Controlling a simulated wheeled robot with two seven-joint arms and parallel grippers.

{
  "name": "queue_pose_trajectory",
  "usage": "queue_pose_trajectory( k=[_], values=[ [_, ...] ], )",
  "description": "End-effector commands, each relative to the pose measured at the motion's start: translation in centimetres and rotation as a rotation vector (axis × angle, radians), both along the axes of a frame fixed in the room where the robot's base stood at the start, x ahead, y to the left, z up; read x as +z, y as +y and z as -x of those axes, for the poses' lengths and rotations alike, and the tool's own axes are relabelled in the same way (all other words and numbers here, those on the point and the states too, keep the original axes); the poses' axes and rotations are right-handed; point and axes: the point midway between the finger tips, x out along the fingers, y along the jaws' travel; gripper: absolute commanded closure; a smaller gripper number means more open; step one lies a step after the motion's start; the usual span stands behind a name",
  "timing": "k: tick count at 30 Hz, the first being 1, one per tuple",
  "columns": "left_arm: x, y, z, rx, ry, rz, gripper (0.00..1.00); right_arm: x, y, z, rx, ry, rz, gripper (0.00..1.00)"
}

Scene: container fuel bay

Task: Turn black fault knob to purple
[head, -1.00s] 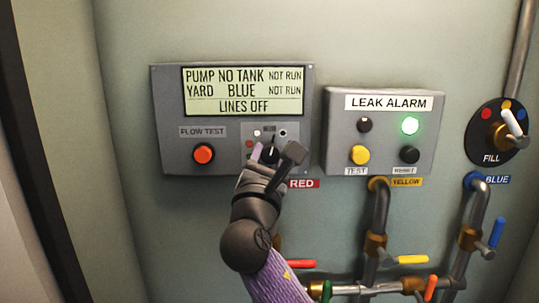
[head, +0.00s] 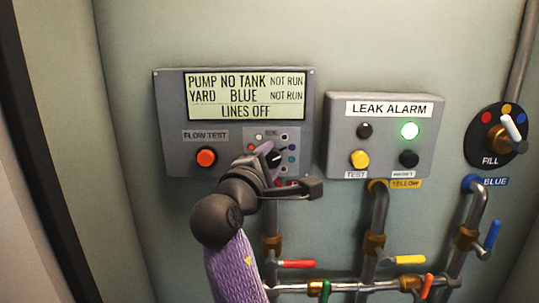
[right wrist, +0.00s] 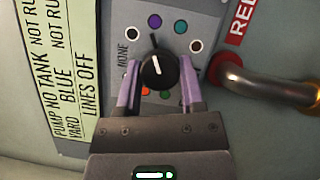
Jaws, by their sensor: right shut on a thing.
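The black fault knob (right wrist: 158,70) sits on a small grey selector plate ringed with coloured dots. It also shows in the head view (head: 273,156). Its white pointer line aims roughly at the purple dot (right wrist: 154,21). My right gripper (right wrist: 160,82) is shut on the knob, one purple finger on each side. In the head view my right gripper (head: 270,160) reaches the plate from below left and hides its lower left part. My left gripper is not in view.
The panel display (head: 246,96) reads PUMP NO TANK, YARD BLUE, LINES OFF. An orange flow test button (head: 206,157) is left of my gripper. The leak alarm box (head: 340,135) is close on the right, its green lamp (head: 409,130) lit. Pipes with coloured valve handles run below.

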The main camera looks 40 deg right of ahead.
Motion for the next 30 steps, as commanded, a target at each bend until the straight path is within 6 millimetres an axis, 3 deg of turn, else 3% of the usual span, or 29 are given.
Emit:
queue_pose_trajectory(
  k=[26, 27, 30],
  values=[
    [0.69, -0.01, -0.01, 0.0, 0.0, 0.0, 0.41, 0.38, 0.03, 0.02, 0.001, -0.1, -0.104, 1.0],
    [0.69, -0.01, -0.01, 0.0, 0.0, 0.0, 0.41, 0.39, 0.04, 0.02, 0.001, -0.099, -0.103, 0.46],
    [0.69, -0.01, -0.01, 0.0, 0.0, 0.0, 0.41, 0.35, 0.03, 0.01, 0.001, -0.098, -0.104, 0.25]
  ],
)
